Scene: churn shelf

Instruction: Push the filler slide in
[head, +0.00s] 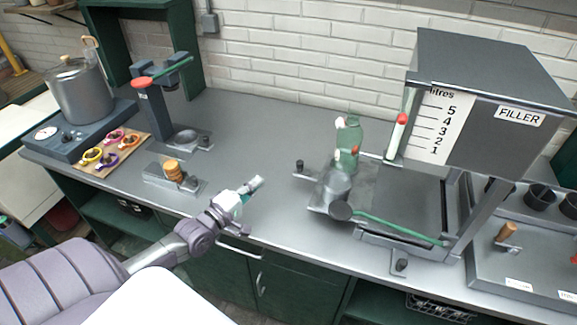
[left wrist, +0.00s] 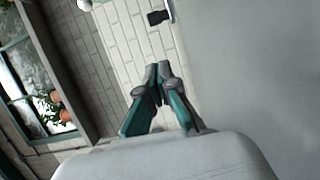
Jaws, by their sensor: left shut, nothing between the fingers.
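The filler (head: 480,90) is a grey box on a frame at the right of the bench, with a litre scale and a "FILLER" label. Its slide (head: 318,205) looks like the grey plate sticking out to the left at the frame's foot. A green bottle (head: 350,145) and a round grey piece (head: 334,185) are on or at the plate. My left gripper (head: 257,183) is shut and empty, above the bench to the left of the slide and apart from it. In the left wrist view, its fingertips (left wrist: 158,70) meet. My right gripper is not in view.
A green bar (head: 400,230) runs low along the filler's front. A small stand with a wooden knob (head: 173,170) and a post with a red disc (head: 150,105) stand left of my gripper. The bench (head: 250,130) between post and slide is clear.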

